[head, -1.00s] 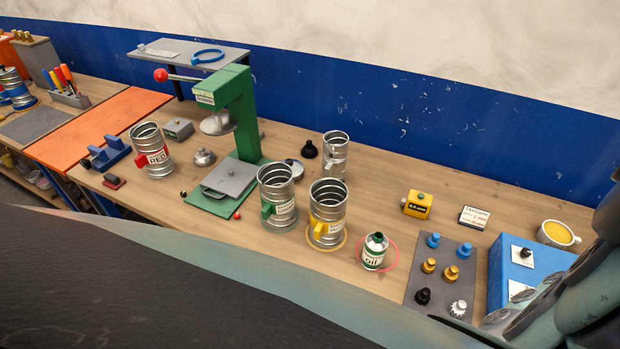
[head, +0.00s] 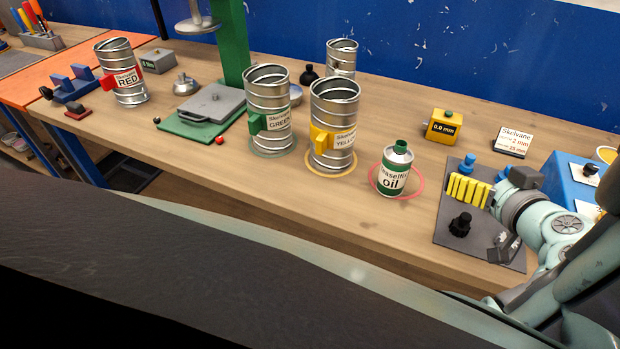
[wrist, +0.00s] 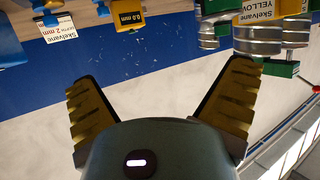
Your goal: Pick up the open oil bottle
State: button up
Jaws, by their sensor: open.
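The oil bottle (head: 395,172) stands upright on the bench in the head view. It has a white and green label reading "oil" and a green top; I cannot tell whether it is open. A red ring (head: 419,193) lies around its base. My gripper (head: 466,188) is to the right of the bottle, apart from it, in front of the grey plate. Its yellow ribbed fingers also show in the wrist view (wrist: 162,72), spread apart with nothing between them. I cannot make out the bottle in the wrist view.
The yellow-tagged duct (head: 333,115) stands close left of the bottle, and the green-tagged duct (head: 267,90) beyond it. A yellow 0.0 mm block (head: 441,128) and a Skelvane card (head: 513,142) lie behind. The grey plate (head: 448,226) with knobs is at right. Bench in front of the bottle is clear.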

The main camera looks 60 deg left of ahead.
aim_at(403, 173)
jog(key=s+a+f+n+g+y+b, duration=0.1)
jog(key=s+a+f+n+g+b, duration=0.1)
jog(key=s+a+f+n+g, duration=0.3)
jog(key=shift+m+t, duration=0.4)
jog(key=shift+t, duration=0.2)
jog(key=p+x, duration=0.1)
jog(key=x, duration=0.1)
jog(key=p+x, duration=0.1)
jog(key=x, duration=0.1)
jog(key=p+x, duration=0.1)
jog(key=x, duration=0.2)
jog(key=shift+s+a+r, duration=0.1)
jog(key=shift+r, duration=0.3)
jog(key=shift+a+f, duration=0.25)
jog(key=shift+r+p+x, duration=0.2)
jog(key=shift+p+x, duration=0.95)
jog(key=shift+x, duration=0.15)
jog(key=shift+p+x, duration=0.4)
jog(key=shift+x, duration=1.05)
jog(key=shift+d, duration=0.15)
jog(key=c, duration=1.4)
